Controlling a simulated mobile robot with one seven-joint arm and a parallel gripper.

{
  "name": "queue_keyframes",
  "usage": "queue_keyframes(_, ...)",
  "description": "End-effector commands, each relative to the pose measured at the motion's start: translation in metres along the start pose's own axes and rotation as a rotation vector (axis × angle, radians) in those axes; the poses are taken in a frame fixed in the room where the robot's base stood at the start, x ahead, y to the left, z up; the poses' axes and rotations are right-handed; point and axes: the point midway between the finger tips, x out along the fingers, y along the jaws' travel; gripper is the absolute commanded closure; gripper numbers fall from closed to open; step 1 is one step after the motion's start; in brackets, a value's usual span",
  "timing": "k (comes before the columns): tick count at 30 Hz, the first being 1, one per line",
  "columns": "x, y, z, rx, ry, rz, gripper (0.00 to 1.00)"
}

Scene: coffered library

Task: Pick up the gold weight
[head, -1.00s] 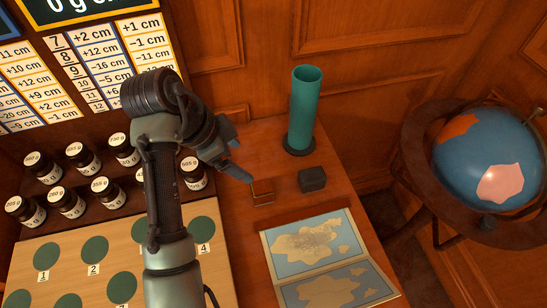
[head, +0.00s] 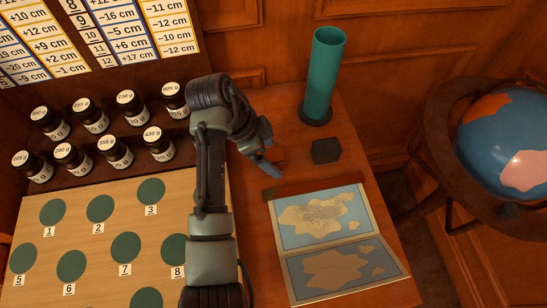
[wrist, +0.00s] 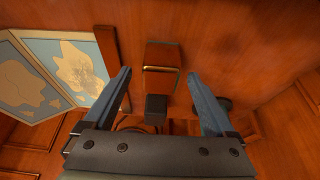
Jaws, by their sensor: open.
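The gold weight is a small, shiny block that mirrors the brown wood, with a bright gold edge. In the wrist view the gold weight (wrist: 162,56) lies between the two blue fingers in the picture. In the head view the gold weight (head: 278,154) is mostly hidden behind my gripper (head: 268,165). It sits on the wooden desk, left of a dark block. My gripper, also in the wrist view (wrist: 160,76), is open and empty. I cannot tell its exact height above the weight.
The dark block (head: 326,151) sits close by on the right. A tall green cylinder (head: 324,75) stands behind it. An open map book (head: 320,215) lies in front. A board with numbered green discs (head: 150,190) and several labelled black jars (head: 92,116) are left; a globe (head: 510,140) is right.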

Motion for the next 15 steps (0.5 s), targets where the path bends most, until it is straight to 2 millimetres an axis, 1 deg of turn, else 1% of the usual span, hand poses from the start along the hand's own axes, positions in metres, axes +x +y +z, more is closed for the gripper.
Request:
queue_keyframes(1,0.009,0.001,0.000,-0.001,0.000,0.004,0.10)
queue_keyframes(4,0.019,0.001,0.000,0.000,-0.001,0.003,0.10)
queue_keyframes(7,0.022,0.000,0.000,0.001,-0.001,0.000,0.10)
queue_keyframes(12,0.022,0.000,0.000,0.001,-0.001,-0.001,0.10)
queue_keyframes(13,0.022,0.000,0.000,0.001,-0.001,-0.001,0.12)
queue_keyframes(15,0.022,0.000,0.000,0.000,-0.001,-0.001,0.24)
